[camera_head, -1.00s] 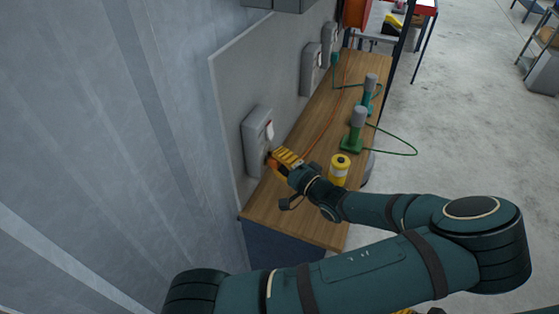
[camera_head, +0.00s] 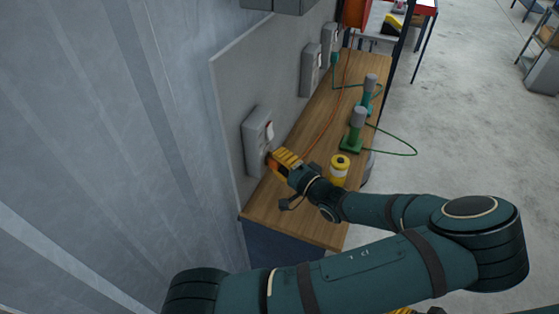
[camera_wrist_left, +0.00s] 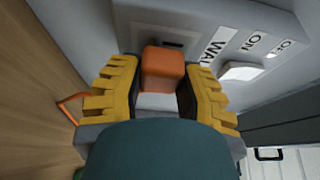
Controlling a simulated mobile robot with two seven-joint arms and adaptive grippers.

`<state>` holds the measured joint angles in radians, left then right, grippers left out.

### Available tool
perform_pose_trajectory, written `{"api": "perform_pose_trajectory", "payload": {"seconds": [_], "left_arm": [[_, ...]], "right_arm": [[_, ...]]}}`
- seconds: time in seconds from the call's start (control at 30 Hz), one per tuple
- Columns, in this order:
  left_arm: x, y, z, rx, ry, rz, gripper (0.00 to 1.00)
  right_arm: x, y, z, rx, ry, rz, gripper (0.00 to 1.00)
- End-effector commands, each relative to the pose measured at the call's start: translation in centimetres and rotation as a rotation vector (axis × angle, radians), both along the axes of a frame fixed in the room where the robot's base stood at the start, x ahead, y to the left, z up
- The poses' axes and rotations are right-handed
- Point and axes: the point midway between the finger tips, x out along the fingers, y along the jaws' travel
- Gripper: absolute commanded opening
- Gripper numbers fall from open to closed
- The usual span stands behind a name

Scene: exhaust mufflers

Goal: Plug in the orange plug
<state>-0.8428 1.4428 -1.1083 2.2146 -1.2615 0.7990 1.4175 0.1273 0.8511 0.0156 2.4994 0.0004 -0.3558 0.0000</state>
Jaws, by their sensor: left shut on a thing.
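My left gripper (camera_head: 278,162) has yellow fingers and is at the nearest grey wall socket box (camera_head: 257,140). It is shut on the orange plug, which shows between the fingers in the left wrist view (camera_wrist_left: 163,70). The plug faces the lower part of the box, close to a dark slot; whether it is seated cannot be told. In the left wrist view the box (camera_wrist_left: 215,25) bears ON and OFF labels and a white switch. An orange cable (camera_head: 325,122) runs back along the bench. My right gripper cannot be made out.
The wooden bench (camera_head: 305,222) carries a yellow and white canister (camera_head: 339,170) beside my left arm, and a green tool (camera_head: 354,133) and a teal tool (camera_head: 368,95) farther back. More socket boxes (camera_head: 311,69) are along the grey panel (camera_head: 232,85).

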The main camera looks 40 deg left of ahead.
Motion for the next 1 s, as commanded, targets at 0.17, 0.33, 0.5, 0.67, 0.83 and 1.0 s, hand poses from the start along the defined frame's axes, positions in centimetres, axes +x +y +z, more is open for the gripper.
{"api": "perform_pose_trajectory", "payload": {"seconds": [0.17,0.33,0.5,0.67,0.83,1.0], "left_arm": [[0.0,0.0,0.0,0.000,0.000,0.000,0.05],[0.0,0.1,0.0,0.001,0.000,0.000,0.05],[-0.1,0.3,0.0,0.001,0.000,0.001,0.05],[-0.2,0.6,0.0,0.001,0.001,0.000,0.05],[-0.3,0.9,0.0,0.001,0.001,0.000,0.05],[-0.3,1.0,0.0,0.001,0.000,0.000,0.66]], "right_arm": [[0.0,0.0,0.0,0.000,0.000,0.000,0.47],[0.0,0.0,0.0,0.000,0.000,0.000,0.47],[0.0,0.0,0.0,0.000,0.000,0.000,0.47],[0.0,0.0,0.0,0.000,0.000,0.000,0.47],[0.0,0.0,0.0,0.000,0.000,0.000,0.47],[0.0,0.0,0.0,0.000,0.000,0.000,0.47]]}}
